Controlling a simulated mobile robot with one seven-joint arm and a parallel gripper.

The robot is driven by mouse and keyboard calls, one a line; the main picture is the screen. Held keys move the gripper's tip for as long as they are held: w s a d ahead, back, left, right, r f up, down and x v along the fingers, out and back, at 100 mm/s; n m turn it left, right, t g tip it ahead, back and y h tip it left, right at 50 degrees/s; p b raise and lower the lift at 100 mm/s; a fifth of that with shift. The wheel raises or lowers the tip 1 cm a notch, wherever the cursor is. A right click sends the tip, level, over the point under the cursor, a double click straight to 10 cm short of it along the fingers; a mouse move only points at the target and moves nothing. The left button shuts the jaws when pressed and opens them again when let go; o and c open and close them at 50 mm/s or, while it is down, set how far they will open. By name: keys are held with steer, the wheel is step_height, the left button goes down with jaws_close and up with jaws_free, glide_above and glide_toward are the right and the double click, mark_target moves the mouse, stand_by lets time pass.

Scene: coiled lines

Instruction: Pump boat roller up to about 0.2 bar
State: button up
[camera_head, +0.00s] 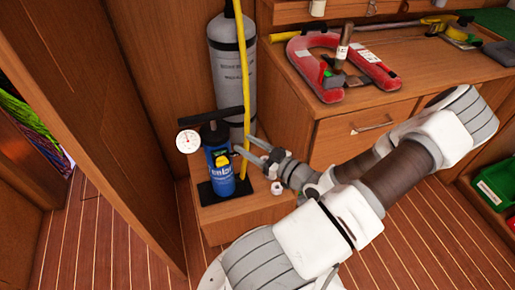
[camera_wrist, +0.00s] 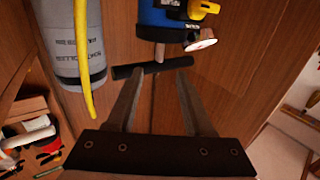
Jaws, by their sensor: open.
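The blue pump (camera_head: 220,168) stands upright on a black base on a low wooden box, with a yellow part on its front. Its black T-handle (camera_head: 216,116) sits on top, and a round white gauge (camera_head: 188,141) is at its left; the reading is too small to tell. A grey cylinder with lettering (camera_head: 230,60), seemingly the boat roller, stands behind it. My gripper (camera_head: 242,146) is open and empty at the pump's right. In the wrist view, the handle bar (camera_wrist: 150,69) lies across just beyond the fingertips (camera_wrist: 160,76); contact cannot be told.
A yellow hose (camera_head: 243,80) runs down beside the grey cylinder, close to my gripper. The wooden workbench (camera_head: 330,150) at right carries a red horseshoe-shaped item (camera_head: 300,60). A wooden panel (camera_head: 100,110) stands at left.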

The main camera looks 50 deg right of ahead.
steer(key=s, duration=0.3)
steer(key=shift+s, duration=0.2)
stand_by(0.4)
